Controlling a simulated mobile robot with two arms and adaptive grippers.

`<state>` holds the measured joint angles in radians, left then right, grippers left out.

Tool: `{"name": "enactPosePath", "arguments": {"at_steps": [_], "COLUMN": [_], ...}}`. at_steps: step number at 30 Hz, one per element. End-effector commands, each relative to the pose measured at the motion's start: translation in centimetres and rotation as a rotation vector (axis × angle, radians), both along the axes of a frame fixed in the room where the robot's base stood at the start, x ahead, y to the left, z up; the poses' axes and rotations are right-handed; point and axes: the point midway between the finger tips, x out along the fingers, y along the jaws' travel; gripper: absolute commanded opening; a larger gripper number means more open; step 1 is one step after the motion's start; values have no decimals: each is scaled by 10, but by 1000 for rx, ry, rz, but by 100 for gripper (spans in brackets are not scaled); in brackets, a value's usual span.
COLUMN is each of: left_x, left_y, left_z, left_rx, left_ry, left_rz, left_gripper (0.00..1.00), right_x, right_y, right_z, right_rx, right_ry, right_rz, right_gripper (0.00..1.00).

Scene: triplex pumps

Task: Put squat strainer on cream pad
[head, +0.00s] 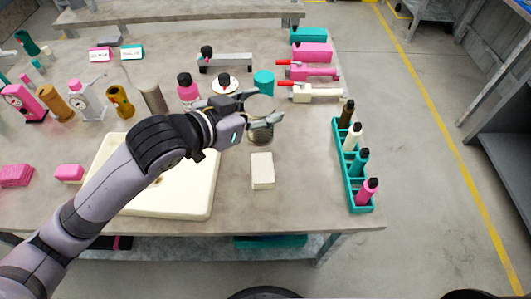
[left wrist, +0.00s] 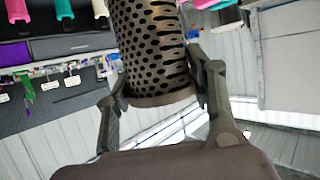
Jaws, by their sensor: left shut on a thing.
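The squat strainer (head: 261,133) is a dark metal cylinder, partly hidden under my left gripper (head: 274,108) in the head view. In the left wrist view the strainer (left wrist: 152,45) shows its perforated wall and solid rim, between the two fingers of the left gripper (left wrist: 160,86), which is shut on it. The cream pad (head: 262,171) is a small pale block on the table, just nearer than the strainer and apart from it in the picture. Whether the strainer touches the table is hard to tell. My right gripper is not in view.
A large cream tray (head: 190,205) lies under my left arm. A teal rack (head: 360,202) with several bottles stands to the right of the pad. Pumps, bottles and cylinders stand behind. Bare table surrounds the pad on its right and front.

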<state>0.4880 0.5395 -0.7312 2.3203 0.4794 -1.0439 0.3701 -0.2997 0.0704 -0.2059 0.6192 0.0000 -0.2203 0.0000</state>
Motion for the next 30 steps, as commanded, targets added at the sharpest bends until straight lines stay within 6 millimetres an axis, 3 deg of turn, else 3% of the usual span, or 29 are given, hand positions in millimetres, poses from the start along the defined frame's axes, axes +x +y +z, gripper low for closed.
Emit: {"name": "enactPosePath", "arguments": {"at_steps": [3, 10, 24, 30], "left_x": [-1, 0, 0, 0], "left_y": [0, 0, -1, -1], "left_z": [-36, -85, -137, -139], "left_rx": [1, 0, -1, -2], "left_ry": [6, 3, -1, -3], "left_rz": [1, 1, 0, -1], "left_gripper": [20, 20, 20, 20], "right_x": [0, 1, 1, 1], "right_y": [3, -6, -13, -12], "right_z": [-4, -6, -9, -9], "right_rx": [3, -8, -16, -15], "right_ry": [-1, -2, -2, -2], "right_rz": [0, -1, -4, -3], "right_gripper": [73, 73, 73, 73]}}
